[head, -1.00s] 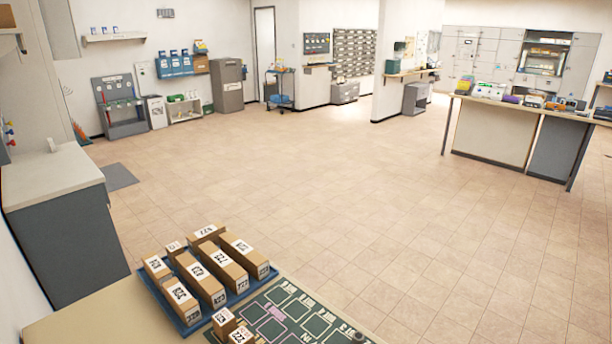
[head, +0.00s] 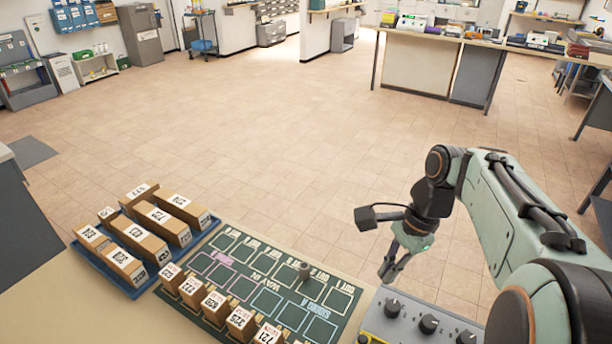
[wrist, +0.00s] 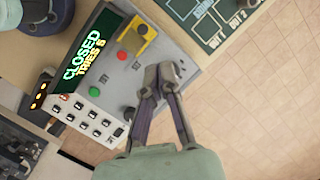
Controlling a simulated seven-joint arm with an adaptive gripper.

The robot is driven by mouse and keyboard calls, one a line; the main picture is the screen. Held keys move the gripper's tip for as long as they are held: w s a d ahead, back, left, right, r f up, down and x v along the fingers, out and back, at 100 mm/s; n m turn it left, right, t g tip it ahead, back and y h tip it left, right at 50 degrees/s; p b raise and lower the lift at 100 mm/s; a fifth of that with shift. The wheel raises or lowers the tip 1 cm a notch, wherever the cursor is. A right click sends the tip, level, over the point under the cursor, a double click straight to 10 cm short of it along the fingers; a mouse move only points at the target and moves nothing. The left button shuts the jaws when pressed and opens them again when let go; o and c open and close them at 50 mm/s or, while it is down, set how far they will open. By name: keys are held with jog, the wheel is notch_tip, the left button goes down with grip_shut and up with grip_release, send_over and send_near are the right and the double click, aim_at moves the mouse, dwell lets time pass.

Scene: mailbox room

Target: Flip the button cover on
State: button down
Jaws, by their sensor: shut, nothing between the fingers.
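A grey control panel (wrist: 110,72) shows in the wrist view, with a yellow housing (wrist: 138,28) near its top edge. A small red button (wrist: 121,55) and a green button (wrist: 94,91) sit lower on the panel. My gripper (wrist: 166,78) is shut and empty, its tips over the panel's right edge, to the lower right of the yellow housing and apart from it. In the head view my gripper (head: 387,273) hangs above the back of a grey panel with dark knobs (head: 429,323).
A display (wrist: 85,55) on the panel reads "CLOSED" with a line of tries below. A keypad (wrist: 90,118) lies under it. In the head view, a green marked board (head: 270,285) and a blue tray (head: 130,275) of boxes lie left of the panel.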

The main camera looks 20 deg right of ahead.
jog(key=s+d+f+m, duration=0.2)
jog(key=d+f, duration=0.2)
jog(key=d, duration=0.2)
send_near(369, 341)
jog(key=shift+y, duration=0.4)
jog(key=d+f, duration=0.1)
jog(key=f, duration=0.2)
jog(key=d+f, duration=0.1)
jog(key=f, duration=0.1)
jog(key=shift+d, duration=0.3)
jog(key=shift+a+f, duration=0.25)
jog(key=shift+a, duration=1)
jog(key=shift+a+f, duration=0.15)
jog(key=shift+a, duration=0.4)
jog(key=shift+w, duration=0.1)
